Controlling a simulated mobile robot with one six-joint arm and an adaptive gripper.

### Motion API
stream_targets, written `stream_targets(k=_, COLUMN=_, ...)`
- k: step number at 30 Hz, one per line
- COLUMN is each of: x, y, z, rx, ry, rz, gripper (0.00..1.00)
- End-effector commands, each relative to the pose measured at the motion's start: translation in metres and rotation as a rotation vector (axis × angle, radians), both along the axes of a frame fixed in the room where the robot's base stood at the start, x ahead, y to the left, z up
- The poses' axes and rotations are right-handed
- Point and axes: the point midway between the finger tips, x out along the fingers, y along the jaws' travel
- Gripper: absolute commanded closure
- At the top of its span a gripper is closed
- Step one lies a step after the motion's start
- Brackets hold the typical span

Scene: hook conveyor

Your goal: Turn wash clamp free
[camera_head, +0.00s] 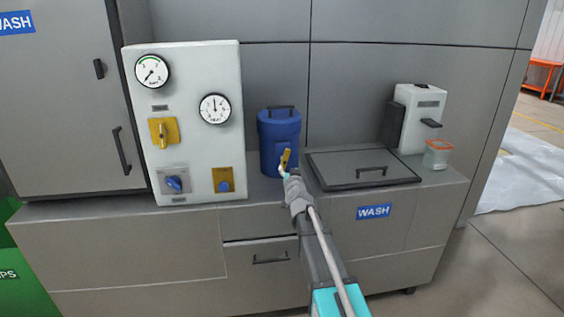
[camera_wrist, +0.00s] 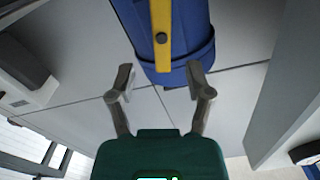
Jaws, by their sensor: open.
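A blue canister (camera_head: 279,132) with a dark handle on its lid stands on the grey wash counter. A yellow lever (camera_head: 286,158), which looks like the clamp, is on its front. In the wrist view, the canister (camera_wrist: 182,62) is at the top, with the yellow lever (camera_wrist: 161,28) and its dark round pivot on it. My gripper (camera_head: 285,173) is at the canister's front, close to the lever.
A white gauge panel (camera_head: 198,119) with yellow and blue knobs stands left of the canister. A dark flat lid (camera_head: 335,172) with a handle lies to the right. A white dispenser (camera_head: 419,117) and a clear jar (camera_head: 437,157) with an orange rim stand farther right.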

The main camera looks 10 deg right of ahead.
Motion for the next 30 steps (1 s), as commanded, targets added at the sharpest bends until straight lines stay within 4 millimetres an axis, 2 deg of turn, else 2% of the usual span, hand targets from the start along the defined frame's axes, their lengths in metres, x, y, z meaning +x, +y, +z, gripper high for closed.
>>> stream_targets(k=1, x=0.013, y=0.000, z=0.000, rx=0.000, ry=0.000, rz=0.000, gripper=0.34)
stream_targets(k=6, x=0.039, y=0.000, z=0.000, rx=0.000, ry=-0.001, rz=0.001, gripper=0.34)
stream_targets(k=15, x=0.072, y=0.001, z=0.000, rx=0.000, ry=-0.001, rz=0.002, gripper=0.34)
stream_targets(k=21, x=0.079, y=0.001, z=0.000, rx=0.000, ry=-0.001, rz=0.002, gripper=0.34)
stream_targets(k=30, x=0.079, y=0.002, z=0.000, rx=0.000, ry=-0.001, rz=0.002, gripper=0.34)
